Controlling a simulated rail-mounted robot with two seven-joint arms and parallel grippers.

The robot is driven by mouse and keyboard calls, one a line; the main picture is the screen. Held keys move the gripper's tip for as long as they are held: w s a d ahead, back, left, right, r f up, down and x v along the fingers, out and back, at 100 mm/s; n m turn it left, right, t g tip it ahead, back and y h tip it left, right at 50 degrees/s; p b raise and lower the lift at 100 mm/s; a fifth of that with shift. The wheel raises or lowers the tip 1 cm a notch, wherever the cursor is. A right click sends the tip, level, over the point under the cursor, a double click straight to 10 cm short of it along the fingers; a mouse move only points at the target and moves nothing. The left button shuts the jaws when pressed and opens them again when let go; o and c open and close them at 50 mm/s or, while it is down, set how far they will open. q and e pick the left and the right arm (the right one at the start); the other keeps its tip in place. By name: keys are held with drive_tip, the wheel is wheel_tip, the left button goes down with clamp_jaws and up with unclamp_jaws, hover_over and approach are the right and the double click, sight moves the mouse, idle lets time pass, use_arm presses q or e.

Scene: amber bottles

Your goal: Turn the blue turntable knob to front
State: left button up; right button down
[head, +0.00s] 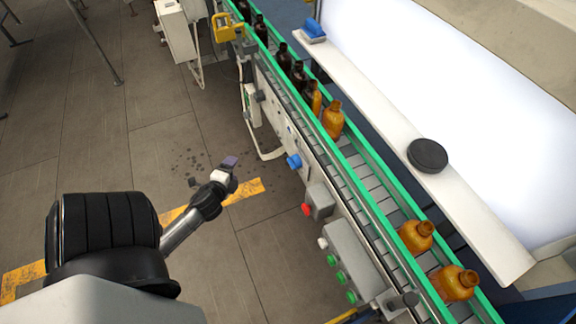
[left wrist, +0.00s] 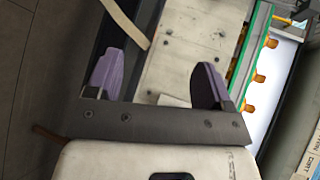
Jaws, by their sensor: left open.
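A blue knob (head: 294,160) sticks out from the near side of the conveyor, left of a red button. Which way it is turned is too small to tell. My left gripper (head: 229,163) is left of the knob, over the floor, and apart from it. In the left wrist view its two purple fingers (left wrist: 157,80) are spread wide with nothing between them. I cannot make out the knob in that view. My right gripper is not in view.
The conveyor's green rail (head: 360,182) runs diagonally, with several amber bottles (head: 333,119) on the belt. A red button (head: 306,209) and a grey box with green buttons (head: 342,277) project near the knob. A black disc (head: 427,155) lies on the white ledge.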

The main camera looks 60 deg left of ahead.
use_arm(q)
drive_tip(key=w+d+m+t+h, duration=0.2)
drive_tip(key=m+t+h, duration=0.15)
drive_tip(key=m, duration=0.35)
drive_tip(key=m+t+h, duration=0.5)
drive_tip(key=m+h, duration=0.1)
drive_tip(key=m, duration=0.6)
approach(291, 163)
drive_tip(key=w, duration=0.5)
drive_tip(key=w+p, duration=0.1)
drive_tip(key=w, duration=0.4)
drive_tip(key=shift+a+f, duration=0.1)
drive_tip(key=shift+a, duration=0.15)
